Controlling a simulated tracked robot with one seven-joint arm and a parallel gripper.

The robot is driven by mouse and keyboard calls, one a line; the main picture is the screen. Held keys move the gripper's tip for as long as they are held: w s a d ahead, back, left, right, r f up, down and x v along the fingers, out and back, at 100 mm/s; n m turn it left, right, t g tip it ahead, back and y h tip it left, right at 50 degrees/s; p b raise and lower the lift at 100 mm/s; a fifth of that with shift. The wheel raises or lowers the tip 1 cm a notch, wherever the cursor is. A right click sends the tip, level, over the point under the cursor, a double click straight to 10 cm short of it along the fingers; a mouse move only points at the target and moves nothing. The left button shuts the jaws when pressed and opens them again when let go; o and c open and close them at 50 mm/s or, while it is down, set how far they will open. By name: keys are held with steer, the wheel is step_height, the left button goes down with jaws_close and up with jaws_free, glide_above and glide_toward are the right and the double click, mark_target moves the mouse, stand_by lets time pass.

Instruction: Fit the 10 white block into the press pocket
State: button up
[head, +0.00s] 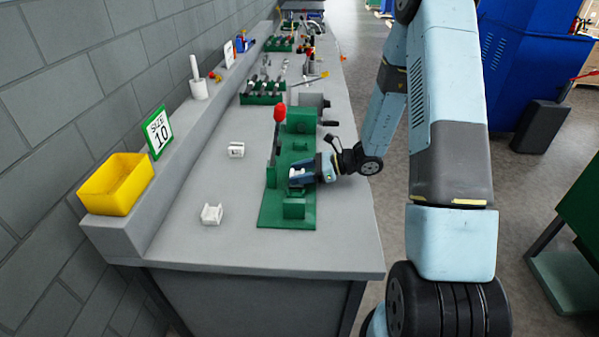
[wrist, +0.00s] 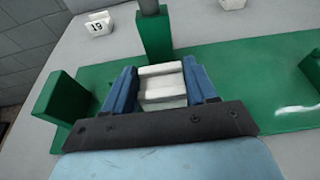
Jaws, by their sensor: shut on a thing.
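My gripper (head: 298,176) is above the green press base in the head view. In the wrist view its two blue fingers (wrist: 162,88) are shut on a white block (wrist: 162,84) with a stepped, channelled shape. No number is readable on the held block. The green press (head: 270,212) has upright green blocks and a lever with a red knob (head: 280,113). The base also shows in the wrist view (wrist: 232,78). I cannot make out the pocket clearly, nor whether the held block touches the press.
Two other white blocks lie on the grey bench, one left of the press (head: 236,150) and one nearer (head: 211,214). A yellow bin (head: 117,184) and a "SIZE 10" sign (head: 158,132) stand on the left ledge. Green racks (head: 262,97) stand further back.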

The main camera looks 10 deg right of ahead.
steer(key=shift+f, duration=0.6)
steer(key=o, duration=1.3)
steer(key=shift+c, duration=0.2)
steer(key=shift+d, duration=0.1)
steer(key=v, duration=1.3)
steer(key=shift+d+r, duration=0.1)
steer(key=shift+d, duration=0.2)
steer(key=shift+s, duration=0.1)
